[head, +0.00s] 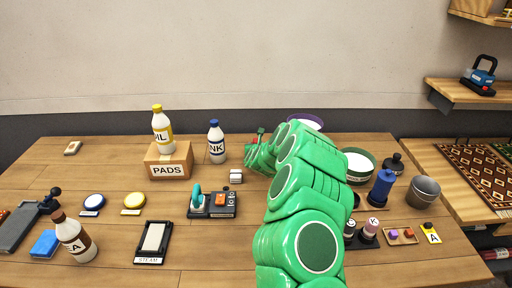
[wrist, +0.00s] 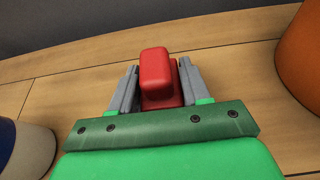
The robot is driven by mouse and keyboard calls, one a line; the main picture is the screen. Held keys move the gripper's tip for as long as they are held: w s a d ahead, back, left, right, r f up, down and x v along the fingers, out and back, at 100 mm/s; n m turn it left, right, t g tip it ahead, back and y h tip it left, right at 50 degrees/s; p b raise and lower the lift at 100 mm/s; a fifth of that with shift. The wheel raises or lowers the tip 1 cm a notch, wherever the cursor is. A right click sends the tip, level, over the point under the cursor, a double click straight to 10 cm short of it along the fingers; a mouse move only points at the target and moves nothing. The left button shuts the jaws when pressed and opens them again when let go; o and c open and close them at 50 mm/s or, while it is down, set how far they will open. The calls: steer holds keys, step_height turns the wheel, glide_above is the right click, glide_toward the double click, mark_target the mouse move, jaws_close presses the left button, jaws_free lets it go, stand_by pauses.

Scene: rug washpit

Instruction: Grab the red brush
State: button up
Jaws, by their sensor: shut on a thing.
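In the wrist view my gripper (wrist: 158,88) is shut on a red block-shaped thing (wrist: 154,66), which I take to be the red brush. Its grey fingers press on both sides of it. No bristles show. In the head view my green arm reaches to the back of the table, and a small bit of red (head: 253,141) shows near my gripper (head: 260,137). Most of the brush is hidden there by my arm.
A white bottle with a blue cap (head: 217,143) stands just left of my gripper. A PADS box (head: 168,168) bears a yellow-capped bottle (head: 162,130). A green-rimmed bowl (head: 358,164), blue bottle (head: 381,188) and grey bucket (head: 423,192) stand right of my arm.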

mark_target(256, 140)
steer(key=shift+r, duration=1.55)
steer(key=shift+s+r, duration=0.15)
steer(key=shift+r, duration=0.15)
steer(key=s+d+r, duration=0.2)
steer(key=s+r, duration=0.7)
steer(key=s, duration=0.4)
steer(key=shift+s+r, duration=0.2)
steer(key=shift+s, duration=0.05)
